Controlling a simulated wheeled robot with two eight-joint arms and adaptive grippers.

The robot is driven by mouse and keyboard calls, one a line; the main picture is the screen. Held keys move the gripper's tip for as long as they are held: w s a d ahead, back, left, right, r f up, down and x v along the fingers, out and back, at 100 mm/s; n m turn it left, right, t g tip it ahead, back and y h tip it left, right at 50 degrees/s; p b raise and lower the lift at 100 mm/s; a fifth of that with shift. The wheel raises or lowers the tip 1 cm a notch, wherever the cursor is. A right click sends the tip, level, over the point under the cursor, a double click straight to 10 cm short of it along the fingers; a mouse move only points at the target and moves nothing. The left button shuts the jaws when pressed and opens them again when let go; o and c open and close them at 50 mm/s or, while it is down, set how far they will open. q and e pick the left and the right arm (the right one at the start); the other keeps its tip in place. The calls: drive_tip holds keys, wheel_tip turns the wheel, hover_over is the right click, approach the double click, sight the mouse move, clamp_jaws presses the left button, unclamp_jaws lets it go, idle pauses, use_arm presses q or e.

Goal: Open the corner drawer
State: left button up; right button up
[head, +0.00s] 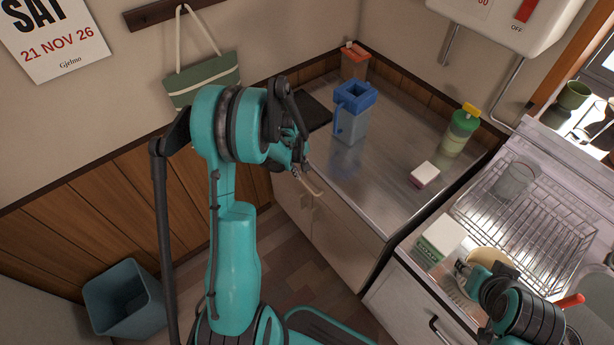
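The corner unit's pale front (345,240) lies below the steel counter at centre, with a seam and a small dark handle-like detail near its left part. It looks closed. My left arm reaches up from the bottom, and my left gripper (304,178) hangs at the counter's front left edge, close to the upper part of that front. Its fingers are small and partly hidden by my wrist, so contact and opening are unclear. My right gripper (463,270) is at the lower right by the sink unit, beside a pale plate (490,262). Its fingers are hard to make out.
On the counter (375,185) stand a blue-topped container (350,120), a green bottle (460,130) and a small pink-white block (425,174). A wire rack (540,220) and green-white box (440,238) are at right. A bin (125,300) stands on the floor at left.

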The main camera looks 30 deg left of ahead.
sight(305, 184)
use_arm(q)
drive_tip(key=f+b, duration=0.1)
drive_tip(key=f, duration=0.1)
drive_tip(key=w+f+b, duration=0.1)
drive_tip(key=f, duration=0.4)
drive_tip(key=shift+w+d+f+b, duration=0.15)
drive_tip(key=shift+d+b, duration=0.1)
drive_tip(key=shift+b, duration=0.15)
drive_tip(key=shift+c, duration=0.3)
clamp_jaws()
